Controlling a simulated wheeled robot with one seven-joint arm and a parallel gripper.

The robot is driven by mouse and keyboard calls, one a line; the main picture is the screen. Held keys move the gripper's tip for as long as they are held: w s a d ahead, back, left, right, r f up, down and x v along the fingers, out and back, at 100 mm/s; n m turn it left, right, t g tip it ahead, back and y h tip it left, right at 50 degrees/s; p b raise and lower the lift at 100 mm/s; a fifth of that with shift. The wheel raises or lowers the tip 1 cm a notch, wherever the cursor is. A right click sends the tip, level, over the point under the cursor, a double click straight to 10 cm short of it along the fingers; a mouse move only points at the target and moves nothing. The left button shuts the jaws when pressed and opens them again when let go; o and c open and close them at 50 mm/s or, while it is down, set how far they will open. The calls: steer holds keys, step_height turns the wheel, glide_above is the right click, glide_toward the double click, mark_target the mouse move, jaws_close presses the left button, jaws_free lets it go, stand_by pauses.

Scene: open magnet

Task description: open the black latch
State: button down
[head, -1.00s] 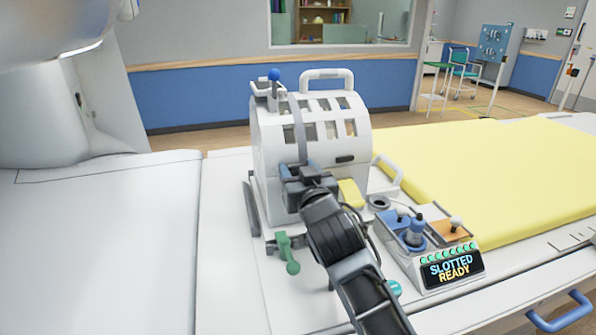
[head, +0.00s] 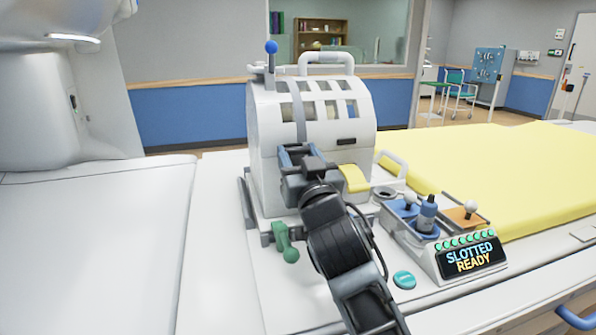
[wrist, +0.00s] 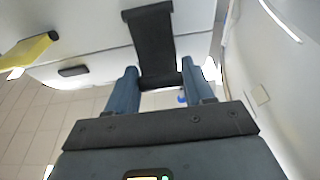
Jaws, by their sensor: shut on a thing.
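The black latch (wrist: 153,45) shows in the wrist view as a dark strap-like bar with a wider end, against the white housing. My gripper (wrist: 158,82) has its two blue fingers on either side of the bar's lower end and is shut on it.
A small dark slot (head: 346,141) and a yellow tab (head: 354,178) are on the housing. A green lever (head: 285,242) is at lower left. A control box (head: 470,257) reading "SLOTTED READY" and a yellow pad (head: 490,170) are on the right. A blue-knobbed post (head: 271,48) stands on top.

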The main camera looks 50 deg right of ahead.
stand_by(0.4)
steer(key=c, duration=0.5)
jaws_free()
steer(key=shift+r, duration=0.4)
steer(key=s+d+r+p, duration=0.2)
steer(key=s+d+r, duration=0.6)
steer(key=r, duration=0.2)
steer(key=shift+s, duration=0.25)
